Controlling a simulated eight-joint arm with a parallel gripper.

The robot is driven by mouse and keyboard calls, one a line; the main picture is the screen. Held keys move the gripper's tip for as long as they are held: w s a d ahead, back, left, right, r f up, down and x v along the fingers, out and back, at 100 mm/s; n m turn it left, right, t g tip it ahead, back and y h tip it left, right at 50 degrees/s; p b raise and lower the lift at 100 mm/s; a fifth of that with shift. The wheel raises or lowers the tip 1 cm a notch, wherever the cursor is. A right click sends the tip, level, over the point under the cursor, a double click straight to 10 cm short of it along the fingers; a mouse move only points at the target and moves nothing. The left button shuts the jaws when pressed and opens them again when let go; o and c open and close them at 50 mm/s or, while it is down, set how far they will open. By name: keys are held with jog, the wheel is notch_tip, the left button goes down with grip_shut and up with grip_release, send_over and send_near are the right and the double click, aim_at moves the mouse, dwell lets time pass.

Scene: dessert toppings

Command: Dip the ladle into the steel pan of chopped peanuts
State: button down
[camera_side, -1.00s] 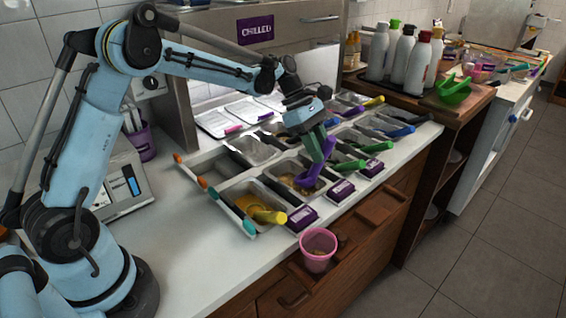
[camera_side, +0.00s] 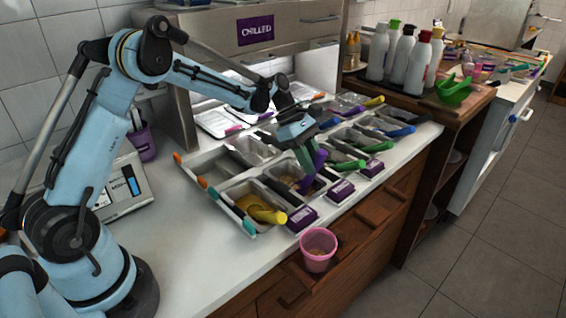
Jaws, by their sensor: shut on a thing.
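My gripper (camera_side: 307,168) is shut on the purple ladle (camera_side: 319,159), pointing down over the front row of pans. The ladle's lower end reaches down into the steel pan (camera_side: 266,182) under my gripper, with tan chopped topping (camera_side: 288,179) in it. The ladle's bowl is largely hidden, and I cannot tell how deep it sits in the topping.
To the left, a pan (camera_side: 235,191) of golden topping holds a yellow-handled ladle (camera_side: 268,215). Green-handled ladles (camera_side: 347,165) lie to the right. Purple labels (camera_side: 302,217) line the front. A pink cup (camera_side: 318,243) stands nearer the front.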

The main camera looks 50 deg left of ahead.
jog(key=shift+a, duration=2.1)
jog(key=shift+d+f+g+y, duration=0.25)
jog(key=shift+d+f+y, duration=0.4)
jog(key=shift+d+y, duration=0.45)
jog(key=shift+d+f+g+y, duration=0.25)
jog(key=shift+d+f+y, duration=0.45)
jog(key=shift+y, duration=0.6)
jog(key=shift+r, duration=0.1)
jog(key=shift+d+r, duration=0.1)
jog(key=shift+r, duration=0.1)
jog(key=shift+y, duration=0.6)
jog(key=shift+d+r, duration=0.2)
jog(key=shift+r, duration=1.35)
jog(key=shift+d+r, duration=0.15)
jog(key=shift+r, duration=3.3)
